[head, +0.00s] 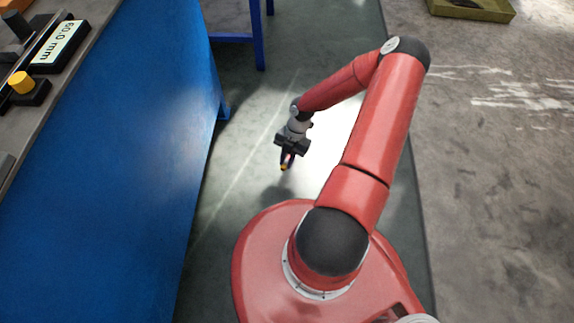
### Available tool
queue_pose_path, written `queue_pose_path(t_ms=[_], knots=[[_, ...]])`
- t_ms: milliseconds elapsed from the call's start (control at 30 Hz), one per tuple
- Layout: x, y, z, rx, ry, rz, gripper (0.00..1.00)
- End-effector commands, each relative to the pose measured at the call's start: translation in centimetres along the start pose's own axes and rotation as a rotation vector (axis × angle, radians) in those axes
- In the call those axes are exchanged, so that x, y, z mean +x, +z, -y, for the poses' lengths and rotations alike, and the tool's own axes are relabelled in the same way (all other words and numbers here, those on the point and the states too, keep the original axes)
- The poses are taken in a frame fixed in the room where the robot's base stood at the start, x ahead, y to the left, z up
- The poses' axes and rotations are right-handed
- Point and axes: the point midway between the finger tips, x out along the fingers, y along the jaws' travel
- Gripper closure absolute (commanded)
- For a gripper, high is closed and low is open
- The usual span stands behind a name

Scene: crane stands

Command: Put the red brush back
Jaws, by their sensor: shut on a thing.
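My gripper (287,157) hangs over the floor in the middle of the head view, pointing down, well clear of the blue bench. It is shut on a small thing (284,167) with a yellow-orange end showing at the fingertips. Some reddish or pink colour shows between the dark fingers. Most of this thing is hidden by the fingers, and it is too small to tell whether it is the red brush. No other brush shows in this view.
A blue bench (105,150) fills the left. Its grey top holds a black block labelled 60.0 mm (60,42) and a yellow knob (21,82) on a black base. Blue legs (257,40) stand at the back. A greenish tray (470,9) lies far right. The floor around my gripper is clear.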

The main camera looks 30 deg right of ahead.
Motion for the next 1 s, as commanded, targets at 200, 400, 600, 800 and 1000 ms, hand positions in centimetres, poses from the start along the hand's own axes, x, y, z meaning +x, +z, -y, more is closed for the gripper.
queue_pose_path(t_ms=[200,400,600,800,1000], knots=[[-6.4,-2.5,-0.4,-0.001,0.001,0.004,1.00],[-9.8,-4.0,-0.6,0.001,0.000,0.001,1.00],[-11.2,-4.7,-0.7,-0.001,0.000,-0.001,1.00],[-11.5,-4.8,-0.8,0.004,0.002,-0.001,1.00],[-14.6,-5.1,-2.7,0.175,0.075,0.015,1.00]])
